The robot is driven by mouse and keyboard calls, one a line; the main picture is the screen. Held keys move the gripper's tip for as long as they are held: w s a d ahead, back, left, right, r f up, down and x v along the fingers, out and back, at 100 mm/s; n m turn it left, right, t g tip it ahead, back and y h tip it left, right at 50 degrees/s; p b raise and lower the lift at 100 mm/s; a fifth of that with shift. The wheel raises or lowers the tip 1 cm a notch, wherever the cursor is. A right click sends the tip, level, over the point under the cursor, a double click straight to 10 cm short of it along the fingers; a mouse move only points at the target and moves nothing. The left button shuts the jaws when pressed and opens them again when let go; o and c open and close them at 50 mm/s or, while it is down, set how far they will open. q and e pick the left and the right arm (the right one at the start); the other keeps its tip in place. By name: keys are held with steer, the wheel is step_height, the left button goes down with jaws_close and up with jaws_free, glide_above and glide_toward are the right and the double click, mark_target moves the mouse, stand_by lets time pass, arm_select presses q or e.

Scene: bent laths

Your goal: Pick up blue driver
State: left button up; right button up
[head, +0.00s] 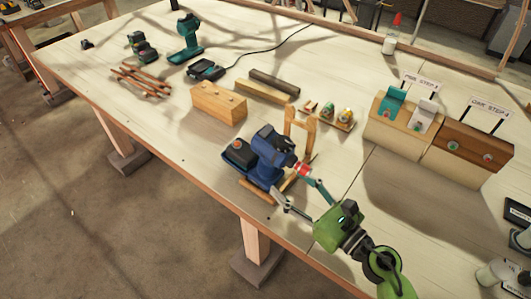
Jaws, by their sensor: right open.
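The blue driver (266,157) stands near the front edge of the workbench, with a dark block at its left side. Thin wooden pieces lie around its foot. My right gripper (290,181), on a green wrist, reaches in from the lower right. Its two fingers are spread, one low by the driver's base and one higher by its right side. I cannot tell whether either finger touches the driver. A small red part shows at the upper fingertip. My left gripper is not in view.
A wooden block (218,103) and a small wooden frame (300,128) stand behind the driver. A teal driver (187,40), a charger (205,70) and bent laths (141,81) lie farther left. Pine (405,125) and oak (468,147) step blocks stand right. The bench's right middle is clear.

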mark_target(277, 170)
steer(key=x, duration=0.3)
steer(key=shift+w+p, duration=0.25)
steer(key=shift+p, duration=0.05)
steer(key=shift+x, duration=0.9)
steer(key=x, duration=0.1)
steer(key=p+x, duration=0.1)
steer(key=x, duration=0.1)
steer(key=shift+w+a+f, duration=0.2)
steer(key=shift+w+f, duration=0.05)
steer(key=shift+w+a+f+p, duration=0.1)
steer(key=shift+w+a+p, duration=0.2)
jaws_close()
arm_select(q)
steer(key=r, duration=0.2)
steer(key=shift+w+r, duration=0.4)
arm_select(e)
steer(key=shift+r, duration=0.25)
